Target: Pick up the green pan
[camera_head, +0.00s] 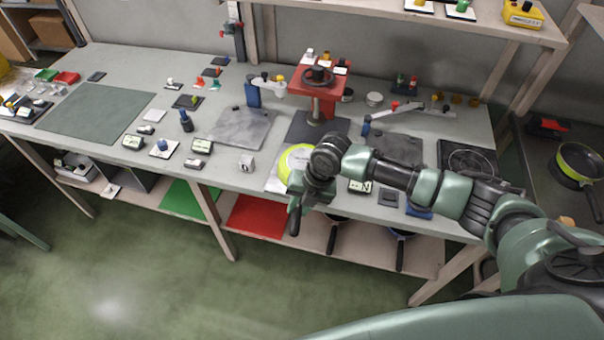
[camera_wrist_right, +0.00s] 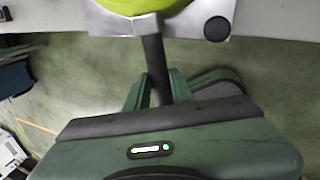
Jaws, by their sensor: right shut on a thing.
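The lime-green pan (camera_head: 295,158) is at the front edge of the workbench, over a pale metal plate, partly hidden by my right arm. Its dark handle points out past the edge. My right gripper (camera_head: 302,190) is at the handle, in front of the bench edge. In the right wrist view the green pan (camera_wrist_right: 145,4) shows only its near rim at the top. There my right gripper (camera_wrist_right: 157,88) is shut on the dark handle, a finger on each side. I cannot tell whether the pan touches the plate. My left gripper is not in view.
A red press-like stand (camera_head: 318,82) rises behind the pan. A white cube (camera_head: 246,163) and small devices lie to the left. Other pans hang or lie at the lower shelf (camera_head: 370,255). Another green-rimmed pan (camera_head: 580,162) is on the surface at far right.

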